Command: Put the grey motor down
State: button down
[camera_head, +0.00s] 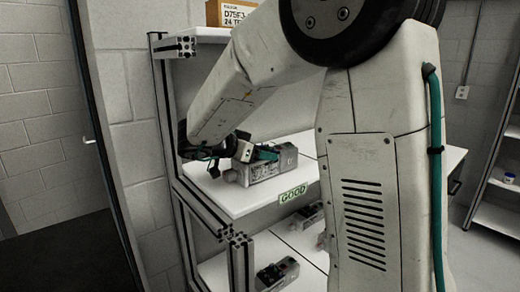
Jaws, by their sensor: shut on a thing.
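The grey motor (275,168) is a boxy metal unit at the white middle shelf (228,198), above and behind the green "GOOD" label (293,194). My gripper (250,152) is at the motor's upper left side and is shut on it. The fingers are partly hidden by my own wrist and arm. The motor looks level and very close to the shelf surface; I cannot tell whether its underside touches it.
A lower shelf (303,243) holds more motors, one at the front (277,274). A cardboard box (231,12) stands on the top shelf. A metal post (165,100) borders the rack at left. The middle shelf is bare at its front left.

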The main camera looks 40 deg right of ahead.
jog(key=shift+c, duration=1.6)
grip_release()
jog(key=shift+f, duration=0.15)
